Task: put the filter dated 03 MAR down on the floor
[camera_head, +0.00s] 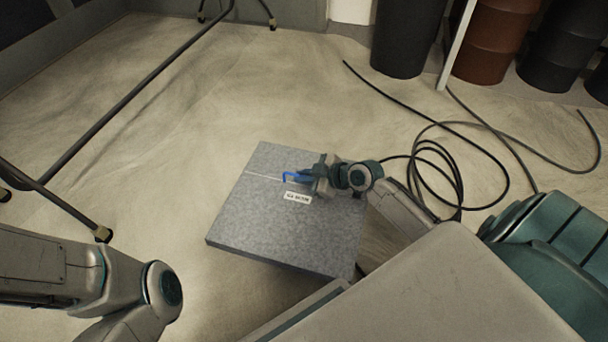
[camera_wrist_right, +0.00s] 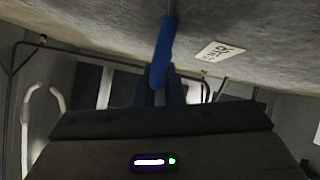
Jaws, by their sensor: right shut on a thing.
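The filter (camera_head: 285,225) is a flat grey speckled square panel with a blue handle (camera_head: 291,177) and a small white label (camera_head: 298,197). The label's date is too small to read. My right gripper (camera_head: 312,180) is shut on the blue handle. In the right wrist view the handle (camera_wrist_right: 163,50) stands between the fingers, with the grey panel (camera_wrist_right: 90,18) and its label (camera_wrist_right: 220,51) above. The panel lies roughly flat over the floor (camera_head: 200,130); I cannot tell whether it touches. My left arm shows at the lower left, but its gripper is out of view.
A black cable (camera_head: 440,150) lies coiled to the right of the panel. A dark drum (camera_head: 408,35) and a rusty drum (camera_head: 497,40) stand at the back right. A dark metal frame (camera_head: 130,95) stands at the left. The floor between frame and panel is clear.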

